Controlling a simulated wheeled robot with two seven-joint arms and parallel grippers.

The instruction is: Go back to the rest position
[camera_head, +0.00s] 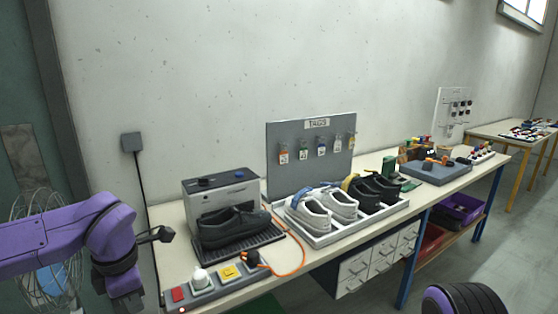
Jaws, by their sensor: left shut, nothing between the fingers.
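My left arm comes in from the left, purple with dark joints. Its small dark gripper (162,234) is shut and empty. It hangs in the air by the left end of the workbench (172,262), apart from the things on it. A rounded purple and black part of me shows at the bottom right edge, but my right gripper is not in view.
On the bench are a dark shoe (233,228) at a grey machine (220,186), a button panel (215,281), a white tray (322,240) with white and black shoes, and a tag board (311,183). A fan (45,255) stands behind my left arm.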

